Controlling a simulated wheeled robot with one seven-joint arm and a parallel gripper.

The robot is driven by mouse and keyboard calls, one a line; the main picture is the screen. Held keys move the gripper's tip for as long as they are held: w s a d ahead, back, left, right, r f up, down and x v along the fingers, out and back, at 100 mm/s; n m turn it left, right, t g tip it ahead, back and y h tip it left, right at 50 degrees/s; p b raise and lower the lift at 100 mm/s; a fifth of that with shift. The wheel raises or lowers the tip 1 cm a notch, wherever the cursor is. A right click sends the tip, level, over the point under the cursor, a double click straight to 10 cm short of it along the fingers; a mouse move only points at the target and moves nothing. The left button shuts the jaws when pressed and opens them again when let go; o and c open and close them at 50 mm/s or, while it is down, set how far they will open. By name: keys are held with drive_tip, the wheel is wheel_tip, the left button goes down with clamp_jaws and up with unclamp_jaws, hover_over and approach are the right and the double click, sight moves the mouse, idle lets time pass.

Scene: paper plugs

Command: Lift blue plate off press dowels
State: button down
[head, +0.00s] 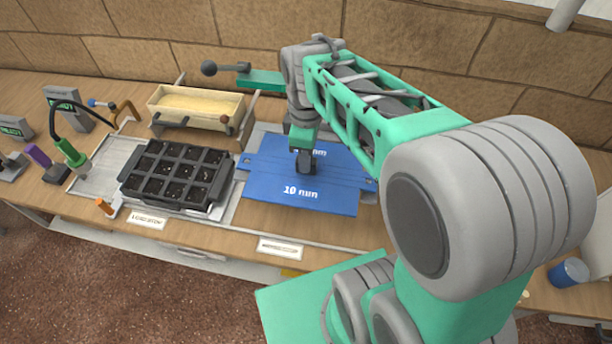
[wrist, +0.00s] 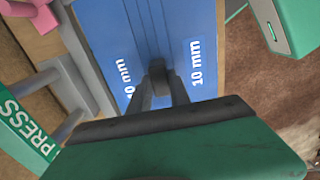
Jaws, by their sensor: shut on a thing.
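The blue plate (head: 282,200) lies flat-looking at the middle of the bench in the head view, with "10 mm" printed on it. It also shows in the wrist view (wrist: 205,85), with a "10 mm" mark on either side of its middle. My gripper (head: 306,170) is over the plate's middle, shut on a dark grip on it; in the wrist view the fingers (wrist: 160,85) meet at this grip. Small holes or dowel ends show near the plate's left and right edges. I cannot tell whether the plate is clear of the dowels. My arm hides its far right part.
A black cell tray (head: 178,174) stands left of the plate. Behind it is a wooden box of pale material (head: 196,105). A green press part (head: 262,80) with a ball-ended lever stands behind the plate. A blue cup (head: 568,272) is at the right.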

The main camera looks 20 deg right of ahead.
drive_tip(key=shift+r+p, duration=0.9)
drive_tip(key=shift+r, duration=0.45)
drive_tip(key=shift+r, duration=0.1)
drive_tip(key=shift+r+p, duration=1.15)
drive_tip(key=shift+r, duration=0.3)
drive_tip(key=shift+f, duration=0.1)
